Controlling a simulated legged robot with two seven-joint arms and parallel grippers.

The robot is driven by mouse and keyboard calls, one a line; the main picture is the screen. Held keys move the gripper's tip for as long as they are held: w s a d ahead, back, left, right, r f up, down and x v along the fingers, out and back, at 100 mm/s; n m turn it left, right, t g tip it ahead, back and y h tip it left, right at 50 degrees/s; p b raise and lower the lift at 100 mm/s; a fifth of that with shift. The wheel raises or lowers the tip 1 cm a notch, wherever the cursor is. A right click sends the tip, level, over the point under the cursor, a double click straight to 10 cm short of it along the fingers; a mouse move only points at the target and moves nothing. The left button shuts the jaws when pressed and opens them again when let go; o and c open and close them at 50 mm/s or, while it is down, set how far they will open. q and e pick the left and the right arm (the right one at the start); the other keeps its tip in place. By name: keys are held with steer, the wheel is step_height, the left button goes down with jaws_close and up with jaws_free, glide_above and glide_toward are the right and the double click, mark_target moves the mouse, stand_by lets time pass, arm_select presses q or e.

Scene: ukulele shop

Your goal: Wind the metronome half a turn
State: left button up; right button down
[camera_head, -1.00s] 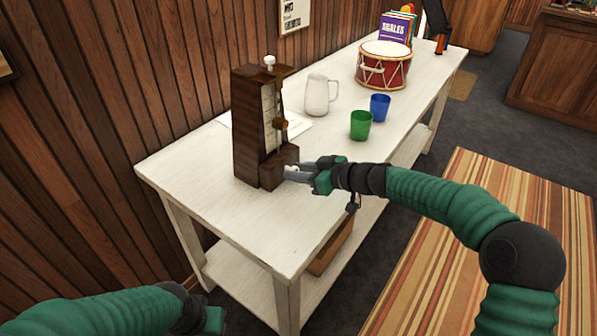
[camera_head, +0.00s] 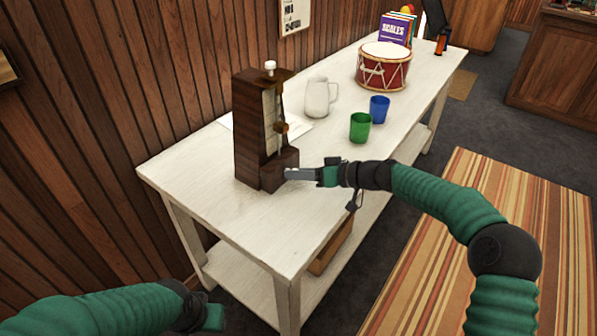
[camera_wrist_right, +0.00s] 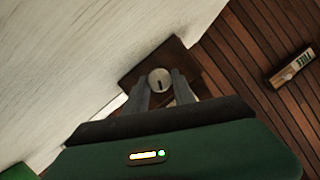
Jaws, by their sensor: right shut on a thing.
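The dark wooden metronome (camera_head: 248,135) stands upright on the near left part of the white table. Its front has a pale scale, a rod with a brown weight, and a white knob on top. My right gripper (camera_head: 290,173) reaches its lower right side. In the right wrist view, the fingers of my right gripper (camera_wrist_right: 160,84) are closed on a round, light-coloured winding key (camera_wrist_right: 159,78) with a dark slot, against the metronome's wooden side (camera_wrist_right: 185,60). In the head view the gripper hides the key. My left gripper (camera_head: 212,316) is low at the bottom left, its fingers not clear.
On the white table (camera_head: 200,163) stand a white pitcher (camera_head: 318,97), a green cup (camera_head: 360,127), a blue cup (camera_head: 379,108) and a red drum (camera_head: 384,66). Paper (camera_head: 298,126) lies behind the metronome. A wooden plank wall (camera_head: 120,90) runs along the left.

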steer(key=shift+w+d+m, duration=0.1)
steer(key=shift+d+m, duration=0.05)
steer(key=shift+m, duration=0.45)
steer(key=shift+f+y, duration=0.1)
steer(key=shift+y, duration=0.2)
steer(key=c, duration=1.5)
jaws_free()
steer(key=o, duration=0.4)
steer(key=shift+d, duration=0.1)
steer(key=v, duration=0.5)
steer(key=p+v, duration=0.1)
steer(key=v, duration=0.5)
steer(key=p+v, duration=0.1)
steer(key=v, duration=0.5)
steer(key=shift+w, duration=0.3)
